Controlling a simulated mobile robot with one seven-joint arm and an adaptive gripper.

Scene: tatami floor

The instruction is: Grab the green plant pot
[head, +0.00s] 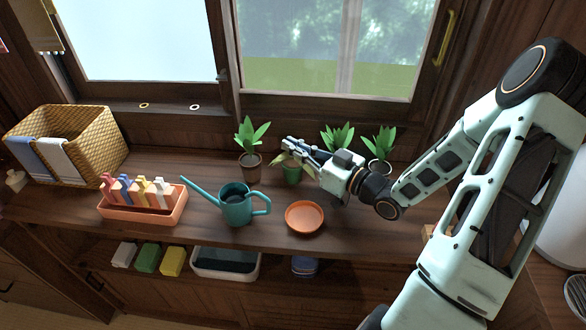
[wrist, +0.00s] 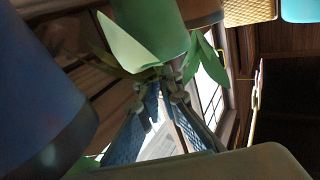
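The green plant pot (head: 292,174) stands upright on the wooden counter, in the row of potted plants below the window. Its yellowish-green leaves spread out under and around my gripper (head: 291,145). In the wrist view the green pot (wrist: 160,24) shows at the top, upside down, with leaves beside my gripper (wrist: 160,92). The two blue fingers are apart with a gap between them. They are at leaf height, above the pot's body. Leaves overlap the fingertips, so I cannot tell whether they touch the plant.
A brown pot (head: 250,170) stands just left and a pale pot (head: 377,168) to the right; another plant (head: 337,137) is behind my arm. An orange saucer (head: 304,217), a teal watering can (head: 237,207) and an orange tray (head: 142,211) lie in front. A wicker basket (head: 88,137) stands left.

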